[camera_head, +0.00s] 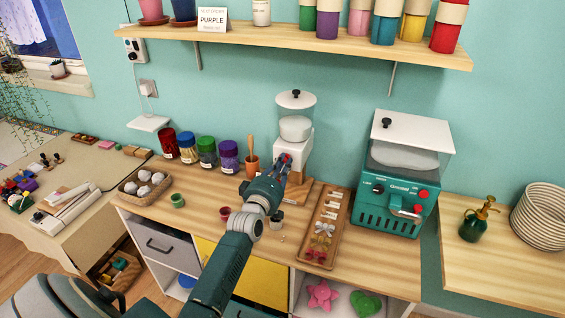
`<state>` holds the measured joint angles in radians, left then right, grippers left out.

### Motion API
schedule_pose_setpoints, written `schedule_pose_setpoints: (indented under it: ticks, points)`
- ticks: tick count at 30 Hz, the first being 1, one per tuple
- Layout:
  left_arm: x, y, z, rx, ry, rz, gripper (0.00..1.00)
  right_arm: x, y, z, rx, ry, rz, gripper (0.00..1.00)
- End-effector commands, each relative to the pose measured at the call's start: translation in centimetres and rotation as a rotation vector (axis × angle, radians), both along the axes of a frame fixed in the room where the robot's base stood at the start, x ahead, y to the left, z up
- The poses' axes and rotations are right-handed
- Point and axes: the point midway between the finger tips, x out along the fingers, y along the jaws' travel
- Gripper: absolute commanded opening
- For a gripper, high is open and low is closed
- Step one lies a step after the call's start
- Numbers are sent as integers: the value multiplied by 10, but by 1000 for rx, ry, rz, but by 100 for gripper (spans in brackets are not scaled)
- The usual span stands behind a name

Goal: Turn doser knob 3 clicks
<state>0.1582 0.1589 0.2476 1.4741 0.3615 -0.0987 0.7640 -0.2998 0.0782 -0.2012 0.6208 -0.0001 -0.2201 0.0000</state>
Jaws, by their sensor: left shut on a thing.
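The doser (304,138) is a white unit with a clear round hopper and white lid, standing on the wooden counter near the wall. My left gripper (283,161) reaches up from below to the doser's front and is shut on the knob there. The knob is mostly hidden by the fingers, so its turn angle cannot be read. A small cup (276,219) stands on the counter below, right of my left wrist. My right gripper is out of view.
Jars with coloured lids (208,151) and a utensil pot (251,165) stand left of the doser. A wooden tray (324,225) and a teal machine (393,185) are on the right. A shelf (330,49) with cups and a sign reading PURPLE hangs above.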

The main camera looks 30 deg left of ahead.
Motion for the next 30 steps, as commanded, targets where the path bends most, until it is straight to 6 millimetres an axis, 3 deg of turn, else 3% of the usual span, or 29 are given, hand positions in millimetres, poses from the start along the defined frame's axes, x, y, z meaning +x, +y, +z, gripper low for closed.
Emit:
schedule_pose_setpoints:
  ticks: [30]
  points:
    - [0,-2,-5,859,209,-2,0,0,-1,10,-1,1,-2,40]
